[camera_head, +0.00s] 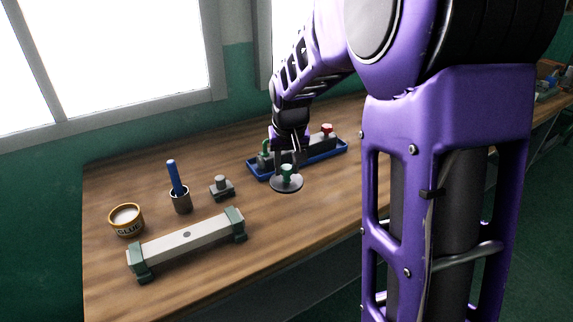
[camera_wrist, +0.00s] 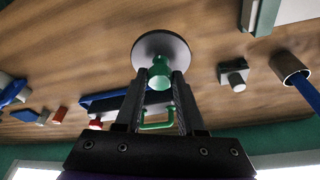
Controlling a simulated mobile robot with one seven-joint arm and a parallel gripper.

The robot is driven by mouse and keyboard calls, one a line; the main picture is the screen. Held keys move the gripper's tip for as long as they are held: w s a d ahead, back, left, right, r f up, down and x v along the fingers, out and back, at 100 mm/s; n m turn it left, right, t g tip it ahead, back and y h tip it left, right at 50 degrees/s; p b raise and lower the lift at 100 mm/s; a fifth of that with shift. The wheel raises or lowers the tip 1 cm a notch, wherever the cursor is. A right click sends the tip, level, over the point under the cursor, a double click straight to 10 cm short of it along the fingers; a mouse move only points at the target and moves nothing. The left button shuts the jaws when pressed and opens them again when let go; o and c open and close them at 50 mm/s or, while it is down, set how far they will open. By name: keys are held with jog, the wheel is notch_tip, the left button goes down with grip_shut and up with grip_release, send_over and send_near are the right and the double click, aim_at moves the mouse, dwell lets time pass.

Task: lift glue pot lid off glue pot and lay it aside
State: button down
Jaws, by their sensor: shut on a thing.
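The glue pot lid (camera_head: 287,184) is a grey disc with a green knob. My gripper (camera_head: 287,168) is shut on the knob, and the lid hangs below it near the blue tray. In the wrist view the lid (camera_wrist: 150,52) shows beyond the fingertips, its green knob between the jaws of my gripper (camera_wrist: 160,78). I cannot tell whether the lid touches the table. The glue pot (camera_head: 127,221) stands uncovered at the left of the table, with a yellowish band, the word GLUE and pale contents.
A blue tray (camera_head: 335,151) with a red-topped item and a green-handled item lies behind the lid. A blue-handled tool stands in a grey cup (camera_head: 182,203). A small grey block (camera_head: 221,188) and a long pale bar with green ends (camera_head: 187,241) lie on the wooden table (camera_head: 285,240).

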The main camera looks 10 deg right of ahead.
aim_at(287, 184)
jog(key=shift+f+b, duration=2.15)
jog(key=shift+f, duration=0.9)
jog(key=shift+f, duration=0.65)
jog(key=shift+c, duration=2.2)
grip_release()
jog(key=p+v, duration=0.3)
jog(key=v, duration=1.4)
jog(key=shift+r, duration=0.2)
jog(key=shift+a, duration=0.1)
